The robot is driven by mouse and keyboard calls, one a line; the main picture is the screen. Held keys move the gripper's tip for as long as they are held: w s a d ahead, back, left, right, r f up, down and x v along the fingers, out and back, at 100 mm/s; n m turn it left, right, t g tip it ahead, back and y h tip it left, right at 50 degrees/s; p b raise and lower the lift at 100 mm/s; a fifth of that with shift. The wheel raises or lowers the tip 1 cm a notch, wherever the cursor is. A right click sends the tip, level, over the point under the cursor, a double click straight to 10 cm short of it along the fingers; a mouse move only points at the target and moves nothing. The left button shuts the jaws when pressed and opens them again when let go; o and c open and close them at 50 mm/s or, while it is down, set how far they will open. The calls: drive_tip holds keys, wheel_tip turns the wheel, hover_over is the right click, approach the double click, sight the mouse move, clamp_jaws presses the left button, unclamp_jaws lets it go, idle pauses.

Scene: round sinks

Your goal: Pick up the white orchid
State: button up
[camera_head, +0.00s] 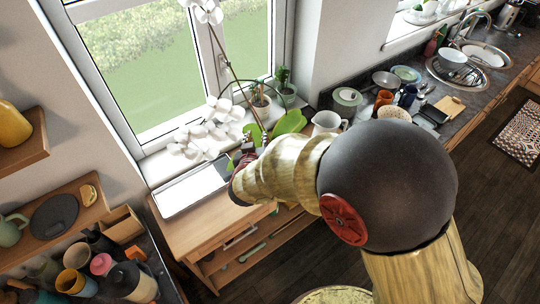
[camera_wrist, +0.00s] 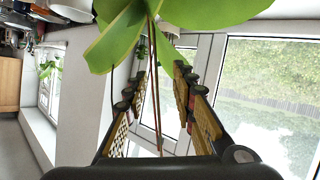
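The white orchid (camera_head: 205,132) stands by the window in the head view, with white blooms, a tall thin stem and broad green leaves (camera_head: 290,122). My gripper (camera_head: 250,150) is at the plant, near the leaves; my arm hides the pot and lower part. In the wrist view, the green leaves (camera_wrist: 125,35) are at the top, and thin brownish stems (camera_wrist: 154,85) run down between the fingers of my gripper (camera_wrist: 160,72). The fingers are apart, with a gap on both sides of the stems. The white blooms are not clear in the wrist view.
A white tray (camera_head: 190,188) lies on the wooden cabinet (camera_head: 190,232) below the window. Small potted plants (camera_head: 287,92) stand on the sill. A white pitcher (camera_head: 327,122) and several dishes are to the right, before the sinks. Wall shelves (camera_head: 60,222) are at left.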

sight(261, 129)
drive_tip(key=x, duration=0.7)
drive_tip(key=shift+w+d+f, duration=0.1)
drive_tip(key=shift+w+d, duration=0.2)
drive_tip(key=shift+w, duration=0.1)
drive_tip(key=shift+c, duration=1)
drive_tip(key=c, duration=0.4)
clamp_jaws()
